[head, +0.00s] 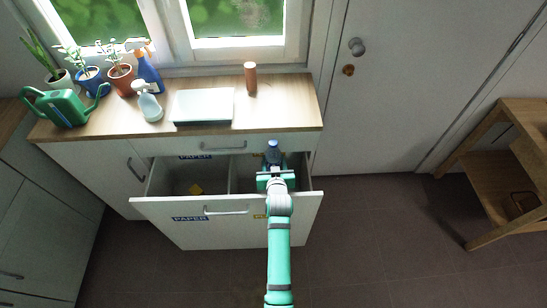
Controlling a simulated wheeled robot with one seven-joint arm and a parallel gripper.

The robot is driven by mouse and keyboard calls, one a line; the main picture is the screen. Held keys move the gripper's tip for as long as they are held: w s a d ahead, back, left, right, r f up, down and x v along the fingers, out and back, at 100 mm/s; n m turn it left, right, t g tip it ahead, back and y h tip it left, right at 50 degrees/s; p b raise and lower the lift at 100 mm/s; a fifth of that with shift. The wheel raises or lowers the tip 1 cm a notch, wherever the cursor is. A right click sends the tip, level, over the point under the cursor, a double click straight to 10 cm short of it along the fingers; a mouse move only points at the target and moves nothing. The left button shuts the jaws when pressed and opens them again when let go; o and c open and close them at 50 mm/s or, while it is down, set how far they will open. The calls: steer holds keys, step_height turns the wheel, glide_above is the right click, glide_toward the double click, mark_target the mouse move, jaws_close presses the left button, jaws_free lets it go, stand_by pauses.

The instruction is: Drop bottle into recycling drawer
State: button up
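A dark blue bottle (273,152) shows just beyond the end of my arm, over the right compartment of the open drawer (165,208). My gripper (274,166) is around the bottle and appears shut on it; the lower part of the bottle is hidden by the gripper. The drawer is pulled out and has a divider (232,178) between two compartments. The left compartment carries blue PAPER labels and holds a small yellow item (196,189).
A wooden shelf (500,170) stands right. The floor between is clear.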

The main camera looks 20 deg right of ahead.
steer(key=shift+f, duration=0.1)
steer(key=o, duration=1.1)
steer(key=shift+o, duration=0.2)
steer(key=shift+s, duration=0.15)
steer(key=v, duration=1)
steer(key=shift+s, duration=0.25)
steer(key=shift+a, duration=0.15)
